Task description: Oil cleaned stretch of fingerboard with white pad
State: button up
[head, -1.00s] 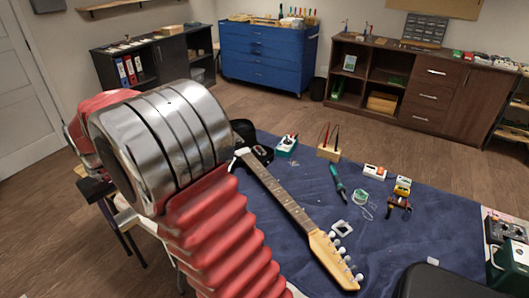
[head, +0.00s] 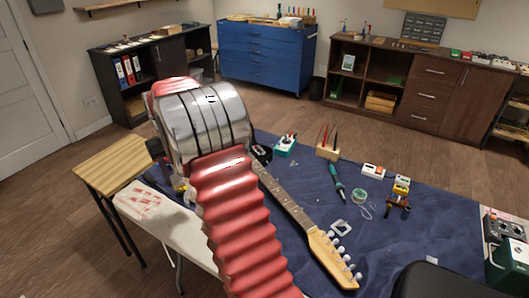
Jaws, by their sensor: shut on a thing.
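An electric guitar lies on the blue cloth, its headstock toward the front. Its fingerboard (head: 286,203) is dark, with pale dots and frets; the pale wood headstock (head: 333,262) has several metal tuners. The body and the body end of the neck are mostly hidden behind my red and silver arm, with a dark part of the body showing just right of the arm. My gripper's fingers do not show; the arm hides them. A small dark piece sticks out left of the silver part, and I cannot tell what it is. I see no white pad.
The blue cloth (head: 400,235) holds a green-handled tool (head: 339,189), a solder spool (head: 359,195), a block with upright tools (head: 327,150), a teal box (head: 285,147) and small pedals (head: 373,170). A wooden stool (head: 115,165) stands left. A blue drawer cabinet (head: 267,55) stands behind.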

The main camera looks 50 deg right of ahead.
jog(key=s+d+f+m, duration=0.1)
jog(key=s+d, duration=0.2)
jog(key=d, duration=0.7)
jog(key=s+d+f+m, duration=0.1)
jog(key=s+d, duration=0.3)
jog(key=d, duration=0.6)
jog(key=s+d+f+m, duration=0.1)
jog(key=s+d, duration=0.2)
jog(key=d, duration=0.8)
jog(key=shift+s+f+m, duration=0.2)
jog(key=shift+f+m, duration=0.15)
jog(key=shift+m, duration=0.05)
